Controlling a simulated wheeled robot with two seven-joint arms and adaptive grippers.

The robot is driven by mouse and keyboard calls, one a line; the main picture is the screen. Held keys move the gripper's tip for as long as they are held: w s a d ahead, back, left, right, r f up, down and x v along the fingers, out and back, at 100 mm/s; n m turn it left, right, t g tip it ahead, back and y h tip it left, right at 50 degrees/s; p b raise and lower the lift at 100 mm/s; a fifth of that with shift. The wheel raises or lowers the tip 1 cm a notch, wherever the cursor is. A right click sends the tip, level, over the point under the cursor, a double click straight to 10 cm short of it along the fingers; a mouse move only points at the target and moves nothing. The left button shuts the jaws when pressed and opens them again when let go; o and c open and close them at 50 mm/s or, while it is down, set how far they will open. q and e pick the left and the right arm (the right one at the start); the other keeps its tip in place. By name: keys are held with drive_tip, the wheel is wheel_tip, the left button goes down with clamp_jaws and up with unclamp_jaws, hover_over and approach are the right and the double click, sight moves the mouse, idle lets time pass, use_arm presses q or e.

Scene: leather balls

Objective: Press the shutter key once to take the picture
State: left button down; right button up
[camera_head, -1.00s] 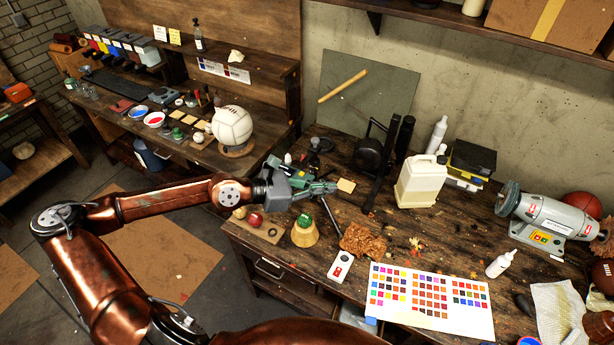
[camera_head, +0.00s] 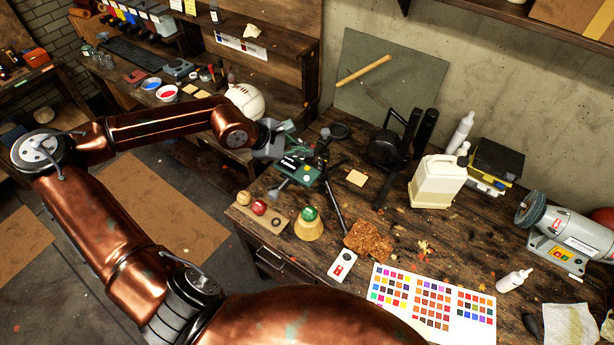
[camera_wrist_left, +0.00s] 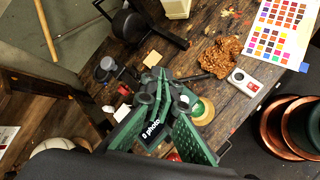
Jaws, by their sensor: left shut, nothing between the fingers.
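A green device with a white label (camera_head: 298,167) stands on dark splayed legs at the left part of the bench. In the left wrist view a dark green body carries the word "photo" (camera_wrist_left: 151,131). I cannot make out a shutter key on it. A small white box with a red button (camera_head: 342,265) lies near the bench's front edge, and it also shows in the left wrist view (camera_wrist_left: 244,81). My left gripper (camera_head: 291,141) is shut and empty just behind and above the green device; whether it touches is unclear. My right gripper is not in view.
A yellow bell-shaped stand with a green ball (camera_head: 309,227), a board with a red ball (camera_head: 259,209) and brown crumpled material (camera_head: 368,241) lie close by. A colour chart (camera_head: 430,303) lies front right. A white jug (camera_head: 437,182) and black stand (camera_head: 385,150) are behind.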

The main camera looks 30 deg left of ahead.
sight(305, 179)
use_arm(q)
wheel_tip(305, 179, down, 8)
drive_tip(key=b, duration=0.5)
drive_tip(key=shift+s+f, duration=0.1)
drive_tip(key=shift+s, duration=0.05)
drive_tip(key=shift+f+b, duration=0.3)
drive_tip(key=shift+b, duration=0.15)
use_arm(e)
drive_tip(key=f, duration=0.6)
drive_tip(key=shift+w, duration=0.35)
use_arm(q)
drive_tip(key=shift+f+b, duration=0.4)
drive_tip(key=shift+b, duration=0.25)
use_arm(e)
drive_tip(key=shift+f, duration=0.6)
use_arm(q)
drive_tip(key=shift+f+b, duration=0.4)
drive_tip(key=shift+b, duration=0.15)
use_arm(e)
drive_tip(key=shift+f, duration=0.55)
use_arm(q)
drive_tip(key=shift+r+p, duration=0.35)
drive_tip(key=shift+r, duration=0.5)
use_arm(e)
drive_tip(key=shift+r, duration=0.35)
